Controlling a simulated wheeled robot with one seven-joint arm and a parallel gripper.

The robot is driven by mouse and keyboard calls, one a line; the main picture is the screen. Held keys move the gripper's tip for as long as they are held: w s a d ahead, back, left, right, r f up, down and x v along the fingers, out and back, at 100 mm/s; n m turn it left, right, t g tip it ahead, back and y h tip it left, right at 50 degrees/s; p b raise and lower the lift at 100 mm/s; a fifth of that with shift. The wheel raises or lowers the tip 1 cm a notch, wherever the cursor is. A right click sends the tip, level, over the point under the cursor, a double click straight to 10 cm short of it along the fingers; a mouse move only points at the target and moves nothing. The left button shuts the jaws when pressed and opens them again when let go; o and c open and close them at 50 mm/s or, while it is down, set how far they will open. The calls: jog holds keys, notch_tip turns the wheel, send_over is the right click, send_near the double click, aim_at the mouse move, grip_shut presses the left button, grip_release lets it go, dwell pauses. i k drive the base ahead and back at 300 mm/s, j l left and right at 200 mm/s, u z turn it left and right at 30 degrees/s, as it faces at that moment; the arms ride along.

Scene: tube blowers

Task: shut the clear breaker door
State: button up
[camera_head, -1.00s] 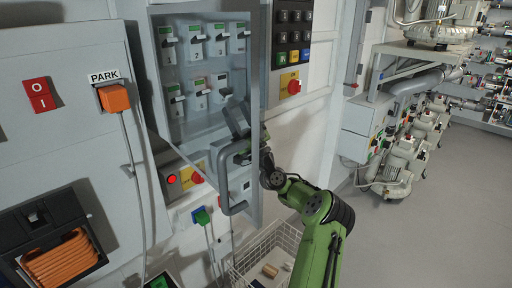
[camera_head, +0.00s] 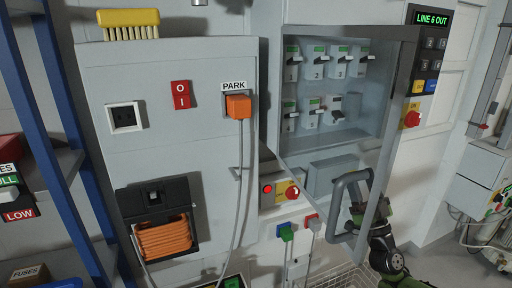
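The clear breaker door (camera_head: 401,90) stands open, swung out from the breaker cabinet (camera_head: 284,100). It has a grey frame and a thick grey handle (camera_head: 339,205) low on its face. Breakers (camera_head: 338,62) in rows show inside the cabinet. My gripper (camera_head: 357,214) is at the lower part of the door, close to the handle and the frame's free edge. Its fingers are small, dark and partly hidden by the door, so I cannot tell whether they are open or touch it. My green arm comes up from the bottom right.
An orange plug (camera_head: 238,106) under a PARK label hangs a grey cable left of the cabinet. A keypad panel (camera_head: 428,50) is at right. A wire basket (camera_head: 345,277) is beneath.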

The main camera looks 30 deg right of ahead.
aim_at(409, 34)
jog(key=k+j, duration=0.1)
jog(key=k, duration=0.9)
